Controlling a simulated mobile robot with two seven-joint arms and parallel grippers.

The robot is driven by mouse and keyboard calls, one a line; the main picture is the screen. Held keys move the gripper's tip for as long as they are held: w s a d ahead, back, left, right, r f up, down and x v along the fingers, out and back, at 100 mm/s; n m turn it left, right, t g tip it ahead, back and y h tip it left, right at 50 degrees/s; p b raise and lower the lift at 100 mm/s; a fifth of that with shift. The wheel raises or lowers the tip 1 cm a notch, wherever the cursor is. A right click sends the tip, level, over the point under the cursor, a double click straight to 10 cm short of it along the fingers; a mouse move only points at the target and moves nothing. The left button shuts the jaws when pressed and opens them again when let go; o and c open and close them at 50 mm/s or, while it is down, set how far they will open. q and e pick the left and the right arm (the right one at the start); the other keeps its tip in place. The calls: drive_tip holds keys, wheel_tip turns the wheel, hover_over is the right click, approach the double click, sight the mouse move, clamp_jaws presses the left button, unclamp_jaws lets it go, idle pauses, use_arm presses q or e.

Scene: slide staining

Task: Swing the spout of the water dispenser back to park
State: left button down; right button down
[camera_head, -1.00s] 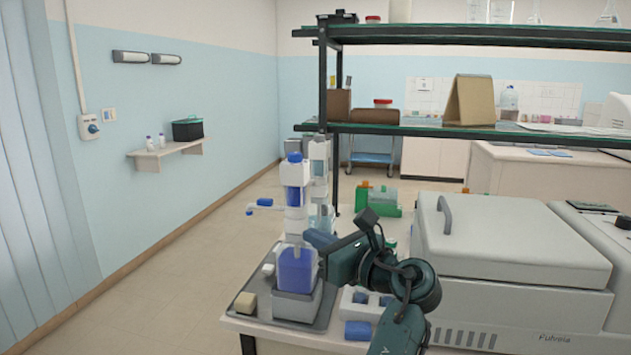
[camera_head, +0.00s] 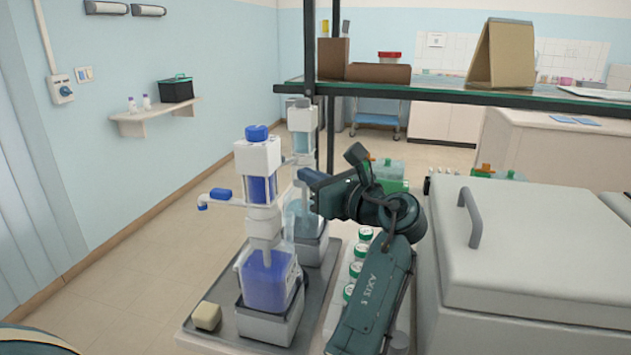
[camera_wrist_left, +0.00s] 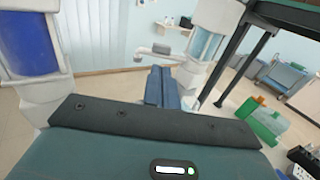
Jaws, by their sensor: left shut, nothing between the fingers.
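The water dispenser (camera_head: 303,118), with pale blue liquid, stands behind a dispenser with dark blue liquid (camera_head: 258,188). In the left wrist view the water dispenser (camera_wrist_left: 210,40) is at the right, and its spout (camera_wrist_left: 160,53) sticks out to the left with a grey end. In the head view only a short white piece of this spout (camera_head: 292,160) shows, partly hidden by the front tower. My left gripper (camera_head: 310,178) is shut and empty beside the water dispenser. Its blue fingers (camera_wrist_left: 162,88) point toward the spout; contact cannot be told. My right gripper is not in view.
The front dispenser's spout (camera_head: 222,197) points left with a blue top. A grey tray (camera_head: 200,338) carries both dispensers and a beige block (camera_head: 207,316). Green-capped jars (camera_head: 355,270) stand right of it. A large grey machine (camera_head: 540,240) and a shelf (camera_head: 420,90) bound the right.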

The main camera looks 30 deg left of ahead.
use_arm(q)
drive_tip(key=b+x, duration=0.2)
drive_tip(key=x, duration=0.5)
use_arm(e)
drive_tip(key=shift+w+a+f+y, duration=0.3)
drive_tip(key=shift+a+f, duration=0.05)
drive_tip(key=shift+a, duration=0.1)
use_arm(q)
drive_tip(key=shift+d, duration=0.1)
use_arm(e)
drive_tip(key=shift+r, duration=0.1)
